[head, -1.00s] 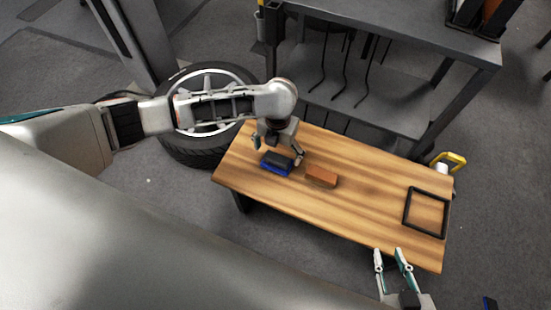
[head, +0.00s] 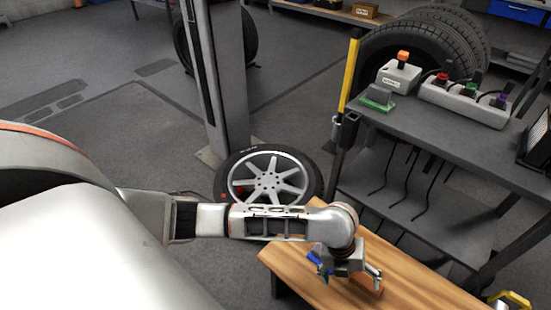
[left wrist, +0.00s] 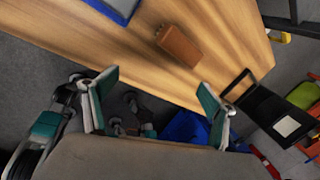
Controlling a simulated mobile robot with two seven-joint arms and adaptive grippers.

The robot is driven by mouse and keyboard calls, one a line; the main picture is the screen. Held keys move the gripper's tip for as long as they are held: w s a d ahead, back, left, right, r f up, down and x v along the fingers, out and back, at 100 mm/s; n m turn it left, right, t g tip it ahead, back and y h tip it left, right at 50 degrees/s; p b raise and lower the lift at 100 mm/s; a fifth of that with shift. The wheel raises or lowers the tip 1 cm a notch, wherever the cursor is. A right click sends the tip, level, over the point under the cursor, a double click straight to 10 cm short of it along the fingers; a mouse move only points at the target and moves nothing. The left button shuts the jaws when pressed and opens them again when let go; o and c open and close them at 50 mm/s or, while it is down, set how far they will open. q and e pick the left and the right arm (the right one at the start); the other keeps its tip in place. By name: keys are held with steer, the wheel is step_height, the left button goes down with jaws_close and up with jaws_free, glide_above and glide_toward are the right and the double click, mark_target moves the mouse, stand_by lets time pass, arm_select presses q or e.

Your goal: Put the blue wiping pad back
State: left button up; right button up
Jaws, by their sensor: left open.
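The blue wiping pad (left wrist: 112,8) lies on the wooden table (left wrist: 90,38), cut off by the top edge of the left wrist view. In the head view a blue patch (head: 313,257), apparently the same pad, shows beside my left gripper (head: 347,277), which hides most of it. My left gripper also shows in the left wrist view (left wrist: 155,90). Its two teal-padded fingers are wide apart with nothing between them, and the pad is beyond the fingertips. My right gripper is not seen in the head view.
A brown block (left wrist: 179,45) lies on the table near the pad; it also shows in the head view (head: 366,286). A grey workbench (head: 450,138) behind holds a green-based grey block (head: 376,98) and button boxes (head: 465,103). A wheel (head: 268,182) lies beside the table.

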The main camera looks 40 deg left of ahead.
arm_select(q)
steer(key=s+d+r+n+t+h, duration=0.2)
steer(key=s+d+n+t+h, duration=0.3)
steer(key=n, duration=0.7)
steer(key=s+a+n+t+y, duration=0.2)
steer(key=s+a+n, duration=0.3)
steer(key=a, duration=0.5)
steer(key=s+a+n+t+y, duration=0.2)
steer(key=s+a+n+y, duration=0.2)
steer(key=a+n, duration=0.5)
steer(key=shift+s+a+r+t, duration=0.4)
steer(key=shift+s, duration=0.2)
